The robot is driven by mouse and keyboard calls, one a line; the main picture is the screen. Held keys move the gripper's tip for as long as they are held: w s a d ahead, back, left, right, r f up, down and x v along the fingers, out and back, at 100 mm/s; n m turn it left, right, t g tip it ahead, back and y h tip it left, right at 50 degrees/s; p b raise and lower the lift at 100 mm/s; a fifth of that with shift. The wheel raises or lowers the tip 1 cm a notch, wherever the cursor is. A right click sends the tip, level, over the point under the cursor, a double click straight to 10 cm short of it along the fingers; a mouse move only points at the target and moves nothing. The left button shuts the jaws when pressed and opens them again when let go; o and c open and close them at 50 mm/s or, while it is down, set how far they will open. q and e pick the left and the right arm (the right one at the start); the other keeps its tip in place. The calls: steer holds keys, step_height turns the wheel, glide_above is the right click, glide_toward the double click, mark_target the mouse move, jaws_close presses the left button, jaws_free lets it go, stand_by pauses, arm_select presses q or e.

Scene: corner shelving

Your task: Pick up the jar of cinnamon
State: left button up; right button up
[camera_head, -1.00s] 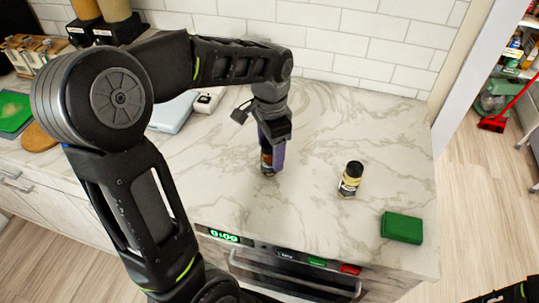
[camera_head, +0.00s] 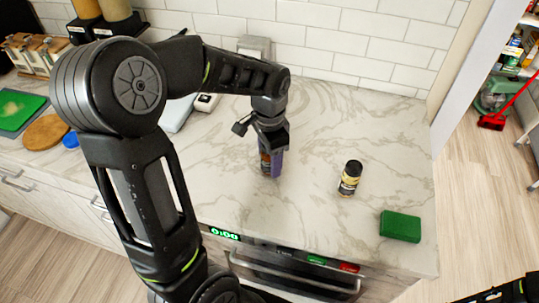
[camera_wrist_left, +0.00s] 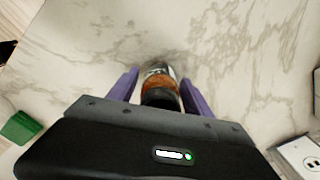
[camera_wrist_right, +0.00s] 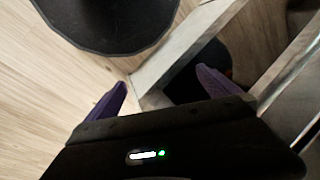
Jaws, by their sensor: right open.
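A small jar with a dark lid and orange-brown contents (camera_head: 265,163) stands upright at the counter's middle, partly hidden by my left gripper (camera_head: 271,165). In the left wrist view the jar (camera_wrist_left: 160,86) lies between the two purple fingers of my left gripper (camera_wrist_left: 159,78). The fingers are close to its sides; I cannot tell whether both touch it. Its label is too small to read. A second jar, with a black lid and a pale yellow label (camera_head: 349,180), stands to the right. My right gripper (camera_wrist_right: 161,75) is open and empty, away from the counter.
A green block (camera_head: 400,226) lies near the counter's front right corner. An oven (camera_head: 290,269) is below the front edge. At the left are a round wooden board (camera_head: 45,132), a green board (camera_head: 18,112) and a blue lid (camera_head: 70,140).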

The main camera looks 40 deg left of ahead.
arm_select(q)
jaws_close()
stand_by(0.4)
step_height(320, 180, up, 10)
steer(key=shift+r+b, duration=0.1)
steer(key=shift+b, duration=0.5)
